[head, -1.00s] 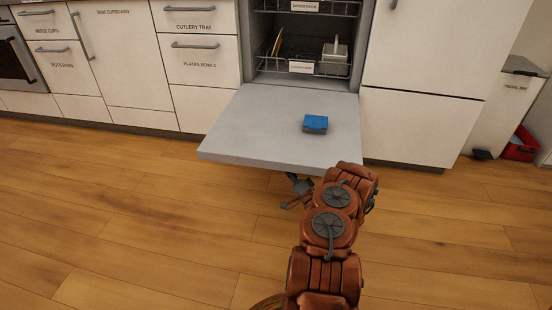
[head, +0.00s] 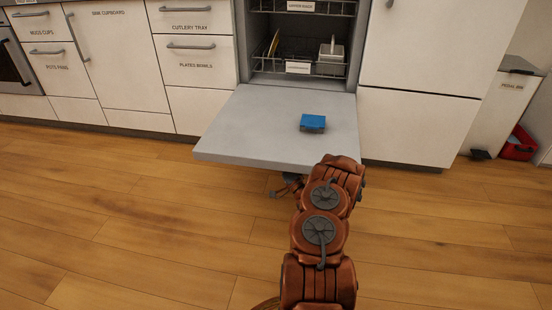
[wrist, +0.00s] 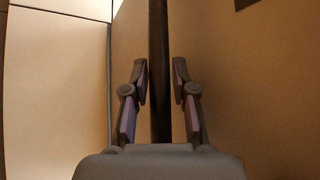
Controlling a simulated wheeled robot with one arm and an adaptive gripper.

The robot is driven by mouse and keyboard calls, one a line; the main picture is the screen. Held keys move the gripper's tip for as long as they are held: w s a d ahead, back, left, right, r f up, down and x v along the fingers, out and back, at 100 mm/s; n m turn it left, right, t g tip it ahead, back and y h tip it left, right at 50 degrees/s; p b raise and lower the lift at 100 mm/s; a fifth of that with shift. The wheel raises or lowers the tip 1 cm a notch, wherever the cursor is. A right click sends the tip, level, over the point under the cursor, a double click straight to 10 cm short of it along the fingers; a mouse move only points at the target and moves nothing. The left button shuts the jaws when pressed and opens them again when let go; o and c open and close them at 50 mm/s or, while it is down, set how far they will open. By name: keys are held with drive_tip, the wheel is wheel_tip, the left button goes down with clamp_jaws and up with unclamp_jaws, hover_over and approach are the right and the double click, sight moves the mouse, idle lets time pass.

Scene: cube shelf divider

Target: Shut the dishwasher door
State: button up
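The dishwasher door (head: 250,125) is folded down and lies about level, its front edge jutting over the floor. A blue block, perhaps a sponge (head: 312,123), lies on its inner face. My gripper (head: 280,186) is low by the door's front edge and partly hidden behind my arm and the door. In the wrist view my gripper (wrist: 160,85) has its two fingers apart, with a dark vertical strip seen between them. I cannot tell whether it touches the door.
The dishwasher's racks (head: 300,70) are inside the opening, with a yellow plate and a white item in the lower one. White cupboards flank it. A red bin (head: 519,145) stands at the far right. The wooden floor in front is clear.

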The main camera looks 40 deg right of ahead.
clamp_jaws()
drive_tip(key=shift+d, duration=0.1)
